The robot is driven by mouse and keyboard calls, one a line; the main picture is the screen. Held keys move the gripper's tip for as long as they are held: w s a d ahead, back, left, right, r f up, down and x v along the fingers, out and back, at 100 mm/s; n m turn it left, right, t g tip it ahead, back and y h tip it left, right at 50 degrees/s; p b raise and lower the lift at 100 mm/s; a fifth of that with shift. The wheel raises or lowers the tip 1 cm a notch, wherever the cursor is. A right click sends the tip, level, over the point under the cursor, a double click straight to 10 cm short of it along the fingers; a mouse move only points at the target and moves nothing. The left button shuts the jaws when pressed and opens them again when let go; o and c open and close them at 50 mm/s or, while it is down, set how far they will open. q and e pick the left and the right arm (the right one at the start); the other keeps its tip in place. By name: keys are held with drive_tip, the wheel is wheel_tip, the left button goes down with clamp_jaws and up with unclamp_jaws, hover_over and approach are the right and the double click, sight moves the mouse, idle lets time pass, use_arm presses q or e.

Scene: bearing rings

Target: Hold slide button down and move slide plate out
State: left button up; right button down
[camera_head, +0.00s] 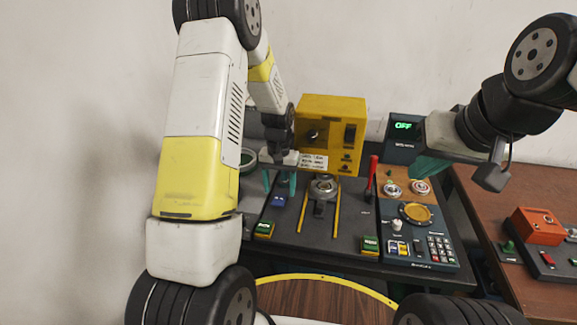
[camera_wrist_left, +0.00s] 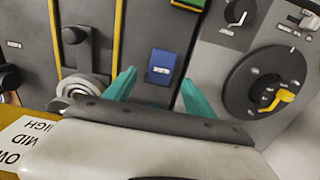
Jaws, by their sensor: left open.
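A blue button (camera_head: 278,201) sits on the dark panel, left of two yellow rails (camera_head: 304,209). A round metal piece (camera_head: 324,187) and a small dark knob (camera_head: 318,209) lie between the rails; I cannot tell which part is the slide plate. My left gripper (camera_head: 280,187) is open and empty, with teal fingers pointing down over the blue button. In the left wrist view the blue button (camera_wrist_left: 161,67) shows between the spread fingers; contact cannot be told. My right gripper (camera_head: 432,168) is at the right by the OFF display, its teal fingers partly hidden.
A yellow control box (camera_head: 331,134) stands behind the rails, close to my left gripper. A red lever (camera_head: 372,179) rises to the right. A keypad panel (camera_head: 418,239) and a red-orange box (camera_head: 537,228) lie farther right. Green buttons (camera_head: 264,229) sit near the front edge.

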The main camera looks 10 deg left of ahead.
sight(279, 198)
use_arm(q)
drive_tip(key=shift+f, duration=1.05)
clamp_jaws()
drive_tip(key=shift+s+f, duration=0.15)
drive_tip(key=shift+f, duration=0.65)
drive_tip(key=shift+s+f, duration=0.15)
drive_tip(key=shift+f, duration=0.65)
idle(0.6)
unclamp_jaws()
drive_tip(key=r, duration=0.9)
drive_tip(key=shift+w, duration=0.2)
